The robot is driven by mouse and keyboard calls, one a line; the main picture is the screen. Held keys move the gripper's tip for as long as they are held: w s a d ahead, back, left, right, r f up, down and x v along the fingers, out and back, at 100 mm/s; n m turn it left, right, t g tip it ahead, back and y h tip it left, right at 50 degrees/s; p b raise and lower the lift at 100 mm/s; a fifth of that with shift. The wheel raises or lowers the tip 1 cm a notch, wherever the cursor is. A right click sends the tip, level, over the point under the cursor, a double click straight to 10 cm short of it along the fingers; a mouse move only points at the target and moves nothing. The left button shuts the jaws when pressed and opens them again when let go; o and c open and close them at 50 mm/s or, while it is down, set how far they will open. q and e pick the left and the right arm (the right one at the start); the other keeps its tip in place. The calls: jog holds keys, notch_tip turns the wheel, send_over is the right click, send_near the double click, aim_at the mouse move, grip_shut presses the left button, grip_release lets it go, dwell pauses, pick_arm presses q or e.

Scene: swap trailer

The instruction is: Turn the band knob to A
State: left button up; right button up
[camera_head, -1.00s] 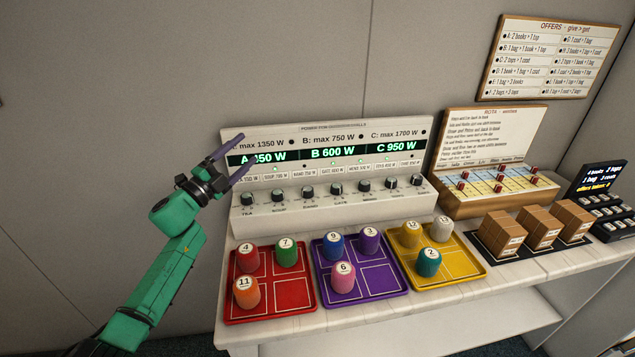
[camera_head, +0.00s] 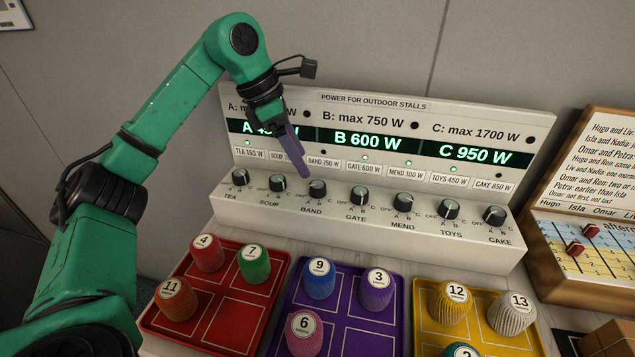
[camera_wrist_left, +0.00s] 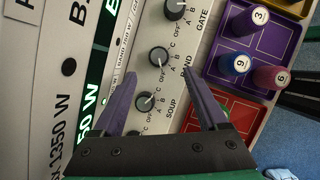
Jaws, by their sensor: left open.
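The band knob (camera_head: 317,187) is a small dark round knob with a light pointer on the sloped front of the white power panel (camera_head: 360,225). It sits between the soup knob (camera_head: 277,183) and the gate knob (camera_head: 359,197). I cannot tell its pointer's setting. My left gripper (camera_head: 309,178), with purple fingers, is open in front of the panel, close to the band knob. In the left wrist view the band knob (camera_wrist_left: 160,57) lies just beyond the open fingertips (camera_wrist_left: 160,84), and the soup knob (camera_wrist_left: 145,100) shows between the fingers. My right gripper is not in view.
The display (camera_head: 365,142) reads B 600 W and C 950 W; the A reading is partly hidden by my left gripper. Red (camera_head: 233,330), purple (camera_head: 345,333) and yellow (camera_head: 478,335) trays with numbered pegs stand close below the panel. A wooden board (camera_head: 545,235) stands at right.

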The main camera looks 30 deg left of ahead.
aim_at(317, 184)
pick_arm(q)
jog(key=x, duration=0.6)
jog(key=shift+w+d+f, duration=0.1)
jog(key=shift+w+f, duration=0.05)
jog(key=shift+w, duration=0.15)
jog(key=shift+d+f, duration=0.15)
jog(key=shift+f, duration=0.3)
jog(key=shift+w, duration=0.1)
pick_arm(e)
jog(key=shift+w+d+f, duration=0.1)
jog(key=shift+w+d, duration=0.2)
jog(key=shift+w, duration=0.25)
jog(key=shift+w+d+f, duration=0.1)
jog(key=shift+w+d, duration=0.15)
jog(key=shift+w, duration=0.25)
pick_arm(q)
grip_shut()
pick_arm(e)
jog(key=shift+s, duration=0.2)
